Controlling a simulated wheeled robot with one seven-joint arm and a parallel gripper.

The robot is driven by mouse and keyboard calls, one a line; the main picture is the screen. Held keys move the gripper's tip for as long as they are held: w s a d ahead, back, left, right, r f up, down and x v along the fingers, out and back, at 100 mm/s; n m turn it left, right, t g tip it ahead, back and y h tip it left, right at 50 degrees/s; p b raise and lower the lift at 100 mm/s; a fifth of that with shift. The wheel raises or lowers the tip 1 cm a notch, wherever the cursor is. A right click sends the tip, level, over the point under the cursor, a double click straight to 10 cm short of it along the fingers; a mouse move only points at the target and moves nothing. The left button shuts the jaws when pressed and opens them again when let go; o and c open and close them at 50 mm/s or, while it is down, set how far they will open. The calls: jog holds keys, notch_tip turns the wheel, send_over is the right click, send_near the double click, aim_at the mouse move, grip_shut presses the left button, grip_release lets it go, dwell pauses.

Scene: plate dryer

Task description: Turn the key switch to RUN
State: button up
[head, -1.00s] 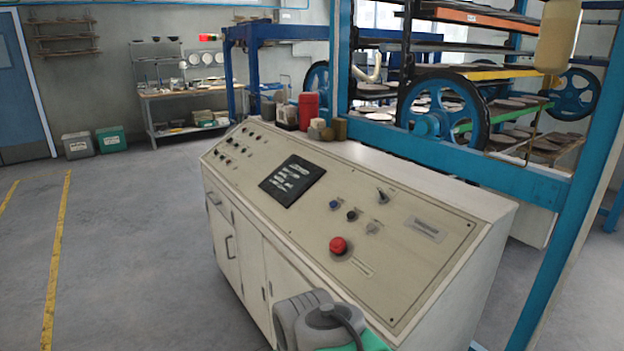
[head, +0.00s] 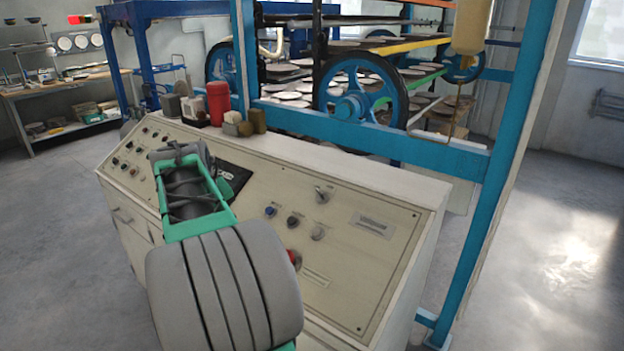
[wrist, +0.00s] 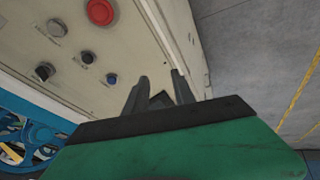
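The key switch (head: 322,193) is a small metal switch on the sloped face of the cream console (head: 400,212), above a row of blue, black and grey knobs. It appears at the left of the wrist view (wrist: 43,72); its exact position and label are too small to read. My gripper (wrist: 159,76) shows in the wrist view with its two dark fingers apart and nothing clearly held between them. It is over the console, well to the side of the key switch. In the head view my arm hides the gripper's fingers.
A red button (head: 295,258) sits below the knobs, partly behind my arm. A red container (head: 218,103) and small pots stand on the console top. A blue post (head: 500,180) rises behind it at the right. Open floor lies right.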

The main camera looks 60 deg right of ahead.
jog(key=s+d+r+m+g+h+p, duration=0.15)
jog(key=s+d, duration=0.25)
jog(key=d, duration=0.9)
jog(key=m+g, duration=0.1)
jog(key=m, duration=0.1)
send_near(318, 190)
notch_tip(318, 190, down, 2)
jog(key=shift+h, duration=0.35)
jog(key=p+x, duration=0.2)
jog(key=x, duration=0.5)
jog(key=shift+d, duration=0.35)
jog(key=shift+d+f, duration=0.25)
jog(key=shift+f, duration=0.2)
jog(key=shift+c, duration=0.5)
grip_shut()
